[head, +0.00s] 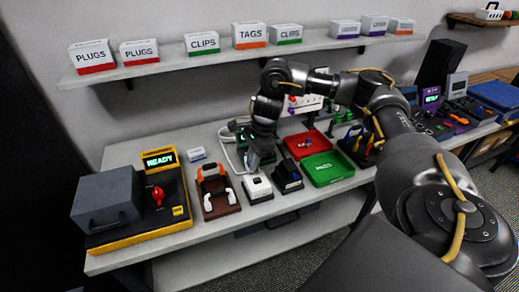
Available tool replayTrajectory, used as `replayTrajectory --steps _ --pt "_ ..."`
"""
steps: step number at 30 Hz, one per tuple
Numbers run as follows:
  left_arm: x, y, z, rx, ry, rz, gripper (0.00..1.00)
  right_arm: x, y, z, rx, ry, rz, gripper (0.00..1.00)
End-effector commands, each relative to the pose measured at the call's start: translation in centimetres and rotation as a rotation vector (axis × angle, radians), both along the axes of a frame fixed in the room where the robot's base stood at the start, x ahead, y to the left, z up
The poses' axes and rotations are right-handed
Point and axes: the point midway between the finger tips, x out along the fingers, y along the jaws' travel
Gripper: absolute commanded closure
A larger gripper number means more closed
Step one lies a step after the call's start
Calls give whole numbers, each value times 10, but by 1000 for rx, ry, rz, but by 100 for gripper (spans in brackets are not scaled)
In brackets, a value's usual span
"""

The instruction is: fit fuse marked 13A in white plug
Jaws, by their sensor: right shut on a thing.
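The white plug (257,187) sits on the table in a dark holder, in the middle of the head view. My right gripper (254,168) points down just above the plug's far left side. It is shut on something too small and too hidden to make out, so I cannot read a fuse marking. I cannot tell whether the held thing touches the plug. My left gripper is not in view.
A dark block (288,177), a red tray (305,144) and a green tray (327,168) are to the right. A tester (160,163) showing READY stands far left. A shelf (240,55) holds labelled boxes.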

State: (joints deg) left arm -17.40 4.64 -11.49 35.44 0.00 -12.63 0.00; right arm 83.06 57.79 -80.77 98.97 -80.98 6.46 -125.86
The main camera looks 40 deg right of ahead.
Motion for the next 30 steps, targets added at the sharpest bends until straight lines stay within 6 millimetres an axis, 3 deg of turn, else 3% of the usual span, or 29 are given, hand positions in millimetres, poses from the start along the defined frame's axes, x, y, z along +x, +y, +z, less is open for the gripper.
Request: replayTrajectory --steps 3,6,17,30 --pt "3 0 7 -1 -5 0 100 0 -21 3 -6 9 -90 100" --pt "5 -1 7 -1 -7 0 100 0 -26 2 -9 11 -114 100" --pt "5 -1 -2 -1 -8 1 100 0 -26 -9 -9 12 -112 100" --pt "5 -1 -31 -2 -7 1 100 0 -26 -47 -8 11 -111 100"
